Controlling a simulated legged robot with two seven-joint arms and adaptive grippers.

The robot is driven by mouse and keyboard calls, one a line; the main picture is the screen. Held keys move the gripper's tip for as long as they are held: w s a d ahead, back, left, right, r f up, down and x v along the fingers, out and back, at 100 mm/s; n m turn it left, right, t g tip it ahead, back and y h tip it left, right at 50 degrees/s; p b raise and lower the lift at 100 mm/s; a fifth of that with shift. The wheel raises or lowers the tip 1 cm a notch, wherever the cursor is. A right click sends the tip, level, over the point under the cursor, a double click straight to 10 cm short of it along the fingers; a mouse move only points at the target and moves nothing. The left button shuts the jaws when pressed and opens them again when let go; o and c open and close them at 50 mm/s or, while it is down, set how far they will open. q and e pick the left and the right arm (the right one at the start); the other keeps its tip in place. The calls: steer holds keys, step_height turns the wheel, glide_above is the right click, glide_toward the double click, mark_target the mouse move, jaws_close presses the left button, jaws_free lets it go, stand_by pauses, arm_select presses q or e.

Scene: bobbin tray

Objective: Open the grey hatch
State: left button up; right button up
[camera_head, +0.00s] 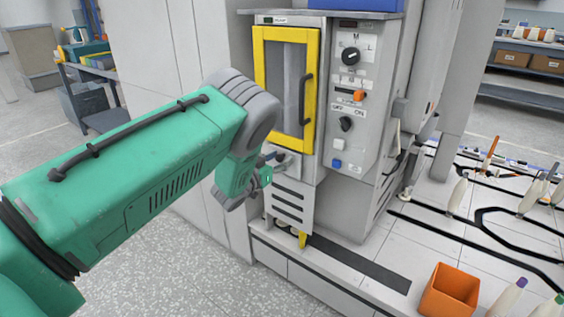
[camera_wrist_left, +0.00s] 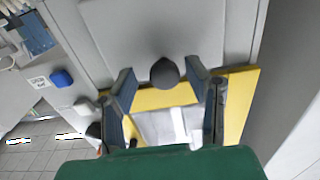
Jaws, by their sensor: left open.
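The grey hatch (camera_head: 293,171) is a flat panel on the machine below the yellow-framed door, partly hidden by my left gripper in the head view. In the left wrist view the grey hatch (camera_wrist_left: 130,35) fills the upper middle, and a round dark knob (camera_wrist_left: 165,73) stands out at its edge. My left gripper (camera_head: 267,170) is in front of the hatch. In the left wrist view my left gripper (camera_wrist_left: 161,76) is open, with one finger on each side of the knob. I cannot tell whether the fingers touch it. The hatch looks closed.
The yellow-framed door (camera_head: 260,75) with a dark handle is just above. A control panel (camera_head: 352,100) with knobs and a blue button stands to its right. An orange bin (camera_head: 449,291) and several bobbins are on the worktop at right. Open floor lies at front left.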

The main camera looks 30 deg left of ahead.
arm_select(q)
steer(key=shift+w+a+f, duration=0.25)
steer(key=shift+w+a, duration=0.1)
steer(key=shift+a, duration=0.3)
steer(key=shift+d+r, duration=0.15)
steer(key=shift+d, duration=0.2)
steer(key=shift+c, duration=1.3)
steer(key=shift+d, duration=0.25)
steer(key=c, duration=0.7)
steer(key=shift+d, duration=0.1)
jaws_close()
arm_select(e)
steer(key=shift+a, duration=0.15)
steer(key=shift+a, duration=0.1)
